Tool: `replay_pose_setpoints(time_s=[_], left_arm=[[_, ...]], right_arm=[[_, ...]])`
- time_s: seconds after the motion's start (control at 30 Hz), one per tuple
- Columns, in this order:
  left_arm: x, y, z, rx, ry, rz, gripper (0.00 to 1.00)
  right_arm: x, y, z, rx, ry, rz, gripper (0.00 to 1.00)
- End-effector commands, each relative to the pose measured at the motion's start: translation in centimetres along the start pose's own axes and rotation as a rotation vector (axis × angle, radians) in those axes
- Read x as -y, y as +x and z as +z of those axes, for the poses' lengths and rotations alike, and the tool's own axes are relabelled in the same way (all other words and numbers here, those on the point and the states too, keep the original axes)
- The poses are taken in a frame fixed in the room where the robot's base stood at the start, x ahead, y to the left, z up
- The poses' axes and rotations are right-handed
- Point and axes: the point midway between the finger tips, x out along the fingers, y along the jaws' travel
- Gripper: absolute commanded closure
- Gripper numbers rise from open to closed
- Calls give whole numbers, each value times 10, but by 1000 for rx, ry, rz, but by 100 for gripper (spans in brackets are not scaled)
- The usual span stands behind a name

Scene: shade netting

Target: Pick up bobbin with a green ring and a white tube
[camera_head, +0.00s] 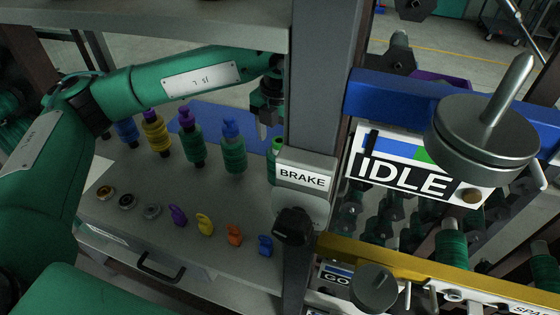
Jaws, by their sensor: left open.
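A row of bobbins stands on the grey shelf. The one at the right end has a bright green top (277,144) and green windings; the post and the BRAKE label hide much of it, and I cannot make out a white tube. My left gripper (266,130) points down just above and slightly left of this bobbin, beside the post. It is open, with nothing seen between its fingers. My right gripper is not in view.
Other bobbins are blue (126,131), yellow (156,131), green with a purple top (191,138) and green with a blue top (232,148). A grey post (322,80) stands close right of my gripper. Small coloured clips and dark rings lie along the shelf front.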

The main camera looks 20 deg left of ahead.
Motion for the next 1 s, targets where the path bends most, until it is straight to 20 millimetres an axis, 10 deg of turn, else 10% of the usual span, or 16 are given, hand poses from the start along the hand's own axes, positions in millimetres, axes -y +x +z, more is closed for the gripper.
replay_pose_setpoints(time_s=[0.87,1.0], left_arm=[[-6,70,2,0,-1,0,30],[-6,70,2,0,-1,0,52]], right_arm=[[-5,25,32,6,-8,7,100],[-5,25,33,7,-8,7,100]])
